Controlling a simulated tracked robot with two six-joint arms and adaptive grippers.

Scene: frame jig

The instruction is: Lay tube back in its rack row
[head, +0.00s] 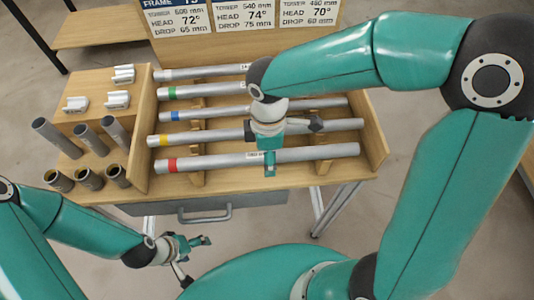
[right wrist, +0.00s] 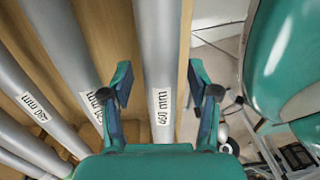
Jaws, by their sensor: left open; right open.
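The wooden rack (head: 380,145) holds several grey tubes lying in parallel rows. The front tube (head: 300,156) has a red band and lies across the front row. In the right wrist view this tube (right wrist: 160,50) carries a "460 mm" label. My right gripper (head: 268,168) is above it and partly hides its middle. In the right wrist view the open fingers (right wrist: 160,82) stand on either side of the tube, with gaps showing. The yellow-banded tube (head: 200,137) lies one row behind. My left gripper (head: 195,250) is open and empty, low in front of the bench.
Sign cards (head: 243,15) stand behind the rack. A drawer with a handle (head: 205,217) is under the front edge. My right arm crosses over the rack's right side.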

